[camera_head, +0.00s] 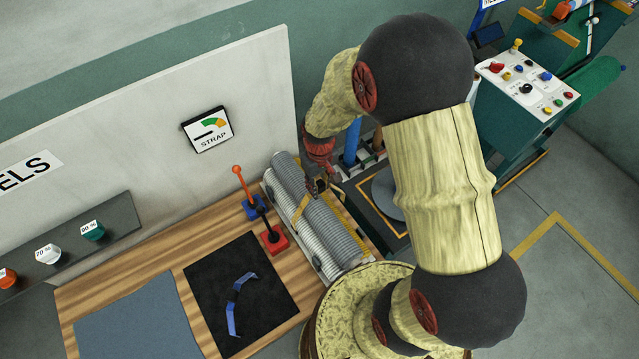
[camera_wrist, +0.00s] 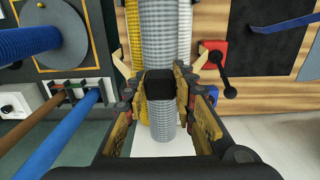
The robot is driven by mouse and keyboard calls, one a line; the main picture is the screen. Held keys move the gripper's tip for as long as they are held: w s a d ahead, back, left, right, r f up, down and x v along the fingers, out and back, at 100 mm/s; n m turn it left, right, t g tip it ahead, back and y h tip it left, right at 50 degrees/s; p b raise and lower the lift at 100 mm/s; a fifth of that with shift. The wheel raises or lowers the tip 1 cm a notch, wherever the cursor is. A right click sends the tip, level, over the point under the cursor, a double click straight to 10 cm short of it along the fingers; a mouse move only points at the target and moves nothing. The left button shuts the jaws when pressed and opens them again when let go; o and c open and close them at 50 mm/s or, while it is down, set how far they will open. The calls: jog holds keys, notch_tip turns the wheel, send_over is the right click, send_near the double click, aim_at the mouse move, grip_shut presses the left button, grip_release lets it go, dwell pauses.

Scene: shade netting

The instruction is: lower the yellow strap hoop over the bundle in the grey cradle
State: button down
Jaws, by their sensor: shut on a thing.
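The bundle of ribbed grey rolls (camera_head: 333,232) lies lengthwise in the grey cradle at the right end of the bench. In the wrist view a large grey roll (camera_wrist: 165,25) runs from the top and continues below my fingers. My gripper (camera_wrist: 161,88) is over the rolls, its gold-padded fingers closed on both sides of a black block (camera_wrist: 160,84), apparently the grip of the yellow strap hoop. In the head view my gripper (camera_head: 322,183) is at the bundle's far right side. A thin yellowish strap piece (camera_head: 302,207) shows there; the hoop's full loop is hidden.
A red-based lever (camera_head: 274,240) and a blue-based lever (camera_head: 254,208) stand close left of the cradle. A black mat (camera_head: 215,290) holds a blue strip (camera_head: 238,300). A blue post (camera_head: 352,142) stands behind my gripper. A STRAP gauge sign (camera_head: 208,130) is on the back panel.

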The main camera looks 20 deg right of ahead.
jog(key=shift+f+b, duration=3.15)
jog(key=shift+f, duration=1.75)
jog(key=c, duration=1.4)
grip_release()
notch_tip(320, 180, up, 12)
jog(key=shift+s, duration=0.1)
